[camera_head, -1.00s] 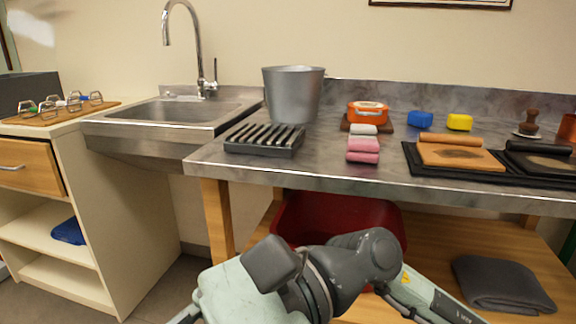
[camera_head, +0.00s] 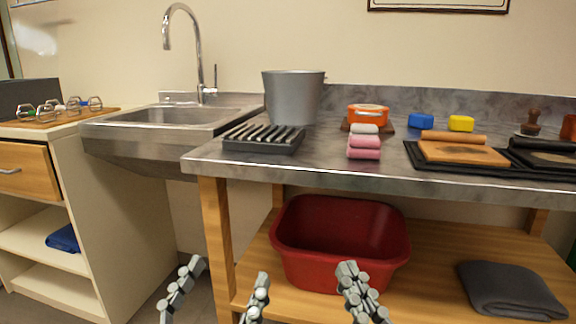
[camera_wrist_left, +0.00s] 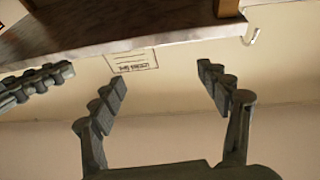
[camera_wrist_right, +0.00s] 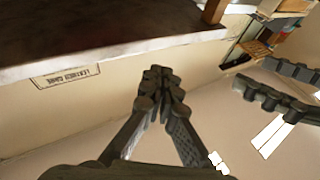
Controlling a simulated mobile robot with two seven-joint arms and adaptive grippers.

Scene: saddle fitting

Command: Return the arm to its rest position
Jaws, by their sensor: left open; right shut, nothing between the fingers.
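My left gripper (camera_head: 228,272) is at the bottom of the head view, with its two grey fingers spread wide and nothing between them. In the left wrist view its fingers are also apart (camera_wrist_left: 162,78). My right gripper (camera_head: 349,268) is to its right in the head view, in front of the red tub's lower edge. Its fingers are shut together and empty, as the right wrist view also shows (camera_wrist_right: 158,76). Both grippers are low, below the worktop, and apart from each other. The upper arm links are out of the head view.
A steel worktop (camera_head: 300,168) holds a bucket (camera_head: 293,97), a slotted rack (camera_head: 264,138), rolled cloths (camera_head: 364,147) and leather boards (camera_head: 463,152). The red tub (camera_head: 340,245) and a folded grey cloth (camera_head: 508,290) lie on the lower shelf. A sink (camera_head: 170,116) stands left.

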